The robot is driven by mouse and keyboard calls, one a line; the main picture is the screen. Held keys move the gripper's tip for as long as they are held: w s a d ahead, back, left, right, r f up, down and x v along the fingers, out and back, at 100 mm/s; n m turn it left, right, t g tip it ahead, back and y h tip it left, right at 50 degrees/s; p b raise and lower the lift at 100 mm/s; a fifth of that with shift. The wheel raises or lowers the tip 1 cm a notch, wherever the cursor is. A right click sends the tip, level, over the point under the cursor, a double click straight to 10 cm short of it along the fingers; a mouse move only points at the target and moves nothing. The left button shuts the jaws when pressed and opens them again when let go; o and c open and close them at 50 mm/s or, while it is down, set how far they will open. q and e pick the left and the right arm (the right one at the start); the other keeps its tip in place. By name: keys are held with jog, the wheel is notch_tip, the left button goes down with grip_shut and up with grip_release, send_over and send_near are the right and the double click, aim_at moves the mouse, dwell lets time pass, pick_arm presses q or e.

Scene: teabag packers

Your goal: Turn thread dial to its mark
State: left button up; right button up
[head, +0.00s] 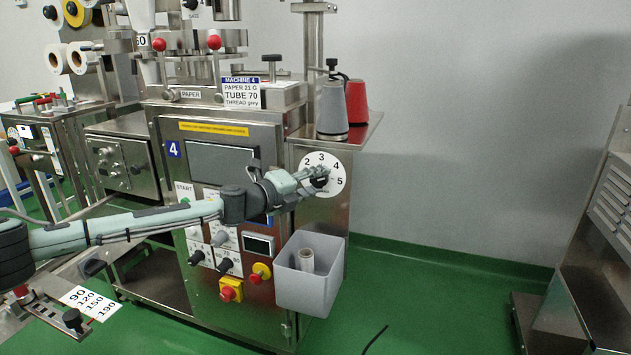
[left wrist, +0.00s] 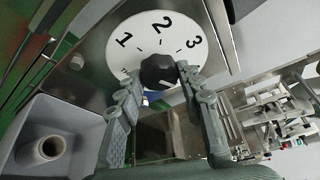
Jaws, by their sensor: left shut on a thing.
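The thread dial is a round white plate (head: 330,163) with black numbers, on the right of the machine's front. In the left wrist view the plate (left wrist: 160,22) shows 1, 2 and 3 around a black knob (left wrist: 158,70). My left gripper (head: 318,181) reaches the dial from the left and covers its lower left part in the head view. In the left wrist view its two fingers (left wrist: 160,80) are shut on the knob, one on each side. The knob's pointer is not clear. My right gripper is not in view.
A sign (head: 241,93) reads MACHINE 4, PAPER 21 G, TUBE 70, THREAD grey. A grey cone (head: 332,108) and a red cone (head: 357,102) stand on the shelf above the dial. A grey bin (head: 296,278) holding a tube hangs below.

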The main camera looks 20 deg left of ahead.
pick_arm(q)
jog(key=m, duration=0.1)
jog(key=m+y, duration=0.1)
jog(key=shift+r+m+g, duration=0.2)
jog(key=shift+m+g, duration=0.1)
jog(key=shift+m, duration=0.1)
jog(key=shift+f+m+y, duration=0.1)
jog(key=shift+m+y, duration=0.7)
jog(key=shift+m, duration=0.2)
jog(key=o, duration=1.2)
jog(key=shift+f+g, duration=0.1)
jog(key=shift+g, duration=0.2)
jog(key=shift+c, duration=0.2)
jog(key=v, duration=1.2)
jog(key=shift+d, duration=0.1)
